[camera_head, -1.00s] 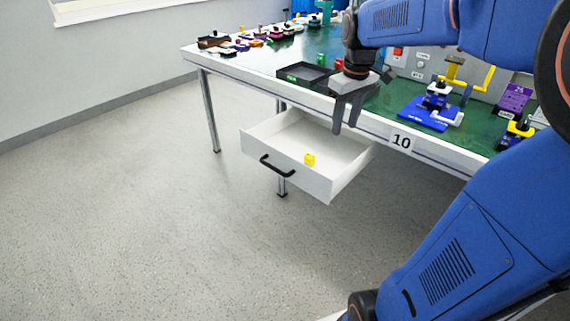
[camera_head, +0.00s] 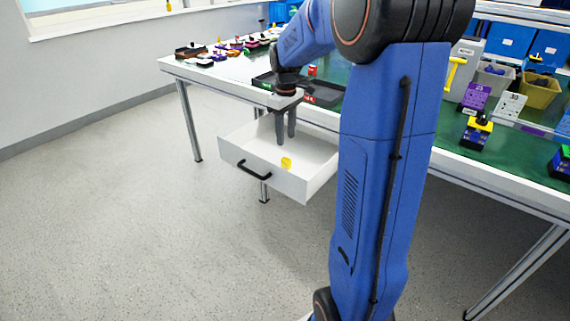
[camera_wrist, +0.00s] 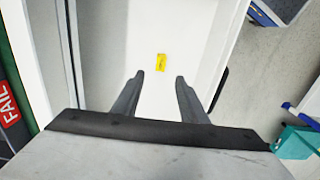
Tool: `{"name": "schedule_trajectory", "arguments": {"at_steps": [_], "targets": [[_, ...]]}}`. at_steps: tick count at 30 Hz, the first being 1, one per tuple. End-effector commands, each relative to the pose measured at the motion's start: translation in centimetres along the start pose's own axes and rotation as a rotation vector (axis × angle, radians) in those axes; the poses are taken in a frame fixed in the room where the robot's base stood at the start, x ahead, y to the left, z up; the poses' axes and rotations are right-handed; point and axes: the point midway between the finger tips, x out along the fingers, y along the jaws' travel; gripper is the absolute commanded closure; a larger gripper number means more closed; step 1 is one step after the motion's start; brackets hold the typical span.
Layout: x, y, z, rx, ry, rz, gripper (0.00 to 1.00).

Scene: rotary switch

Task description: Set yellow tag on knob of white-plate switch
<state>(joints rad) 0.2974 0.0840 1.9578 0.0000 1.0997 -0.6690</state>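A small yellow tag (camera_head: 286,163) lies on the floor of the open white drawer (camera_head: 318,168). In the wrist view the yellow tag (camera_wrist: 161,62) lies beyond my fingertips, roughly midway between them. My gripper (camera_head: 285,142) hangs over the drawer, fingers pointing down, open and empty. It also shows in the wrist view (camera_wrist: 159,76) with a wide gap between its fingers. A white plate (camera_head: 508,107) stands at the right on the workbench; whether it is the white-plate switch I cannot tell. A yellow and black device (camera_head: 477,131) sits near it.
The drawer's black handle (camera_head: 254,170) faces the open floor. Black trays (camera_head: 322,93), one with a FAIL label (camera_wrist: 8,112) in the wrist view, lie on the bench edge behind my gripper. A purple plate (camera_head: 475,97) and blue bins (camera_head: 505,38) are at the right.

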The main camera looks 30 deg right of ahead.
Motion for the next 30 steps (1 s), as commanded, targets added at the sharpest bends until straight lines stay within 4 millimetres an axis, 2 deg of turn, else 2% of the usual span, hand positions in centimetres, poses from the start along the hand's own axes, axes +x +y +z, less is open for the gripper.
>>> {"name": "schedule_trajectory", "arguments": {"at_steps": [3, 9, 17, 24, 30], "targets": [[2.2, 0.0, 0.0, 0.000, -0.002, -0.002, 0.61], [5.0, 0.0, 0.0, 0.000, -0.001, -0.001, 0.61], [6.5, -0.1, 0.1, 0.000, -0.001, -0.001, 0.61], [9.7, -0.2, 0.2, 0.001, -0.002, -0.001, 0.61], [11.0, -0.2, 0.2, 0.000, 0.000, 0.000, 0.61]]}}
